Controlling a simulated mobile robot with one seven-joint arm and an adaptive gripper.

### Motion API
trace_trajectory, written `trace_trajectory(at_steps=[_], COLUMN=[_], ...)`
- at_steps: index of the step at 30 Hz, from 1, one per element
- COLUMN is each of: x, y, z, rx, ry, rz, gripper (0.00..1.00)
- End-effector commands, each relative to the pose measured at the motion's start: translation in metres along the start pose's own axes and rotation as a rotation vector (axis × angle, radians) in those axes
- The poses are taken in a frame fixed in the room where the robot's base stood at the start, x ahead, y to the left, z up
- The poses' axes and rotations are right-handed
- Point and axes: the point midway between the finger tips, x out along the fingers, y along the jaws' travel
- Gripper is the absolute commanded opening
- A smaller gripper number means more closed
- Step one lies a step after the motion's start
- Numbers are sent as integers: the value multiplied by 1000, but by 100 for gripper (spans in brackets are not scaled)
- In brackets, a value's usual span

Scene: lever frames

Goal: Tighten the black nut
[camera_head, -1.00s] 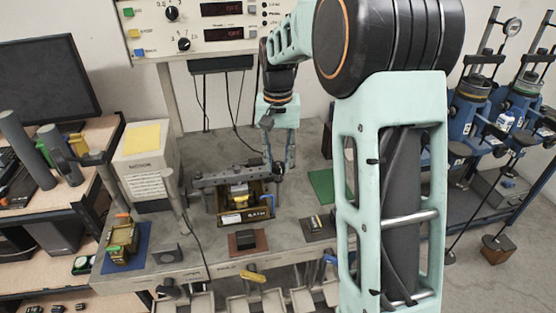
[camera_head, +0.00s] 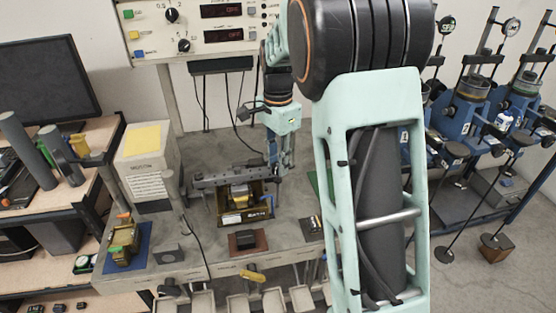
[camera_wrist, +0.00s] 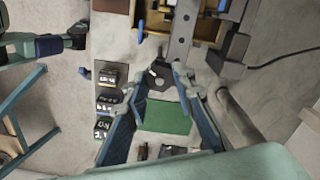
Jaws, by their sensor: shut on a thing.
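The black nut (camera_wrist: 160,74) is a small dark piece at the end of a grey bar in the wrist view. My gripper (camera_wrist: 159,75) has its two blue-padded fingers on either side of the nut, shut on it. In the head view my gripper (camera_head: 284,172) points down at the right end of the grey clamp bar (camera_head: 225,179). The nut is hidden behind the fingers there. The bar lies across a brass-coloured box (camera_head: 260,200) with a label on its front.
A post (camera_head: 174,190) and a blue mat (camera_head: 130,250) with a small brass device stand on the left of the bench. A dark block on a brown pad (camera_head: 247,242) lies in front of the box.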

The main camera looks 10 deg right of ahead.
Motion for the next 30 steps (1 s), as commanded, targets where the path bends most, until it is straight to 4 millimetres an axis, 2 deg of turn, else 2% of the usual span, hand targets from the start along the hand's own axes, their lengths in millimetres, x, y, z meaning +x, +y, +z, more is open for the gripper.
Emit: trace_trajectory(at_steps=[10, 27, 28, 30], x=[-2, -2, -2, -1], y=[-1, -1, -1, -1], z=[-1, -1, -1, -1], rx=[154, 187, 186, 186], ry=[2, 1, 1, 1], rz=[-4, -5, -5, -4], gripper=[0, 0, 25, 32])
